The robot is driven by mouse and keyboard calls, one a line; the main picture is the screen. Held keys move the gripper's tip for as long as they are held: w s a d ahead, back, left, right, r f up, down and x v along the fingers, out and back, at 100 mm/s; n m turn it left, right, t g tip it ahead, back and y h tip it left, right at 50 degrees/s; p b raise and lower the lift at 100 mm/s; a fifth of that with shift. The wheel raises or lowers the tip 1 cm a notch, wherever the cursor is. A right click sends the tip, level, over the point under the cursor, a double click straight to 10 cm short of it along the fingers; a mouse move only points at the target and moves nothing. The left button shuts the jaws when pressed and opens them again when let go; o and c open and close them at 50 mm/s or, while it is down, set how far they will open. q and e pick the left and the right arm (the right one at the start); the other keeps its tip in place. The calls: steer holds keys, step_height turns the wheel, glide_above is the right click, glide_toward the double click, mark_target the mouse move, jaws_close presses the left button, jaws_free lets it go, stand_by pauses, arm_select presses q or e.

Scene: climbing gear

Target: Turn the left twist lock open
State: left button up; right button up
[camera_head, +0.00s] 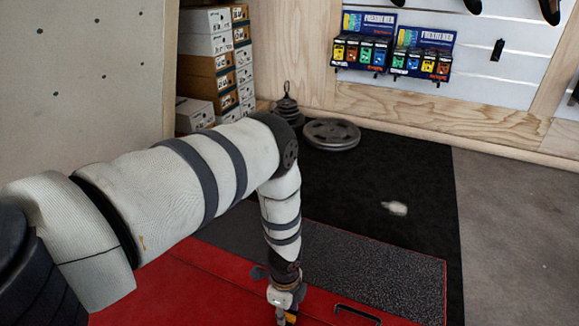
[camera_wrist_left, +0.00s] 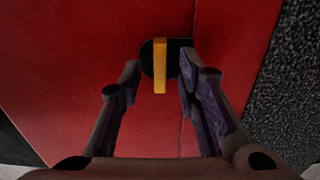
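A twist lock with a black base (camera_wrist_left: 147,58) and an upright yellow-orange lever (camera_wrist_left: 160,72) is on the red surface in the left wrist view. A bit of yellow (camera_head: 291,317) also shows at the bottom edge of the head view, beneath my gripper. My left gripper (camera_wrist_left: 159,78) is open. I cannot tell how far above the surface the fingertips are. In the head view the fingers are mostly hidden. My right gripper is not in view.
The lock sits on a red case or pad (camera_head: 235,282) with a dark speckled panel (camera_head: 385,280). A black handle (camera_head: 357,313) lies right of the gripper. Behind are a black mat (camera_head: 400,165), weight plates (camera_head: 331,134), stacked boxes (camera_head: 207,75) and a wall display (camera_head: 363,42).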

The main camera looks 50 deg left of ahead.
arm_select(q)
steer(key=shift+f, duration=0.75)
steer(key=shift+c, duration=0.6)
jaws_close()
